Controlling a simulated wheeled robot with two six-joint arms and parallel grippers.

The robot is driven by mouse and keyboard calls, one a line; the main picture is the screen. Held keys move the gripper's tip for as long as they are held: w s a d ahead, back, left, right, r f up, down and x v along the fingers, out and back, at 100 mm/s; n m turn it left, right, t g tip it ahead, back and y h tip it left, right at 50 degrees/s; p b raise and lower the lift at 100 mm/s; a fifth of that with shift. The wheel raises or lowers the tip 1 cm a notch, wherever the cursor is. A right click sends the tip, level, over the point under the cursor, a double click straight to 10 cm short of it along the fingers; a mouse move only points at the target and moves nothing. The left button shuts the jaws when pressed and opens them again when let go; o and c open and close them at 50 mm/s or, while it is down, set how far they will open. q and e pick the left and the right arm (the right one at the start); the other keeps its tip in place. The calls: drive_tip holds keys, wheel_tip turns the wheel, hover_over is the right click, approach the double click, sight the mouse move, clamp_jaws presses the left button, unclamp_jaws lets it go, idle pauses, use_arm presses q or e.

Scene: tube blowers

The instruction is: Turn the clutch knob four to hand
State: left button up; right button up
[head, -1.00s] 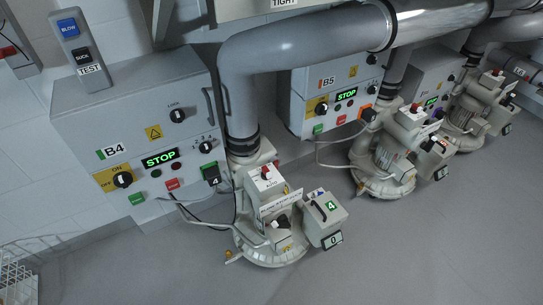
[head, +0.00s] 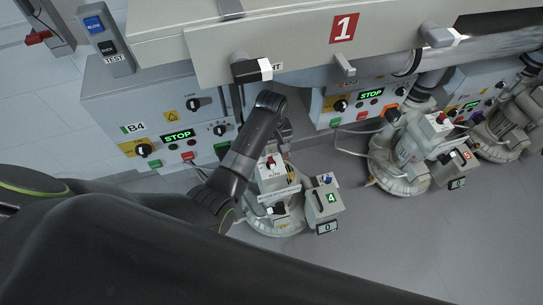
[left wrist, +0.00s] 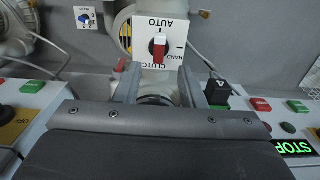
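The clutch knob (left wrist: 158,49) is red with a pale end. It sits on a white plate marked AUTO, HAND and CLUTCH, which appears upside down in the left wrist view. Its bar stands upright in line with the AUTO mark, not toward HAND at the right. In the head view the knob (head: 270,162) shows small on top of the blower (head: 262,222) with the green 4. My left gripper (left wrist: 160,88) has its two fingers apart with nothing between them, just short of the knob plate. In the head view my arm hides part of it. My right gripper is not in view.
A pale overhead panel (head: 290,50) with a red 1 and dark handles hangs above the blower. Cabinet B4 (head: 150,95) stands to the left, its display reading STOP. More blowers (head: 400,165) stand to the right. Grey floor (head: 420,240) is clear in front.

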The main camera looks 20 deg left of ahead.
sight(272, 162)
use_arm(q)
wheel_tip(272, 162, down, 7)
drive_tip(key=shift+f+b, duration=0.2)
drive_tip(key=shift+b, duration=0.6)
drive_tip(key=shift+c, duration=0.3)
clamp_jaws()
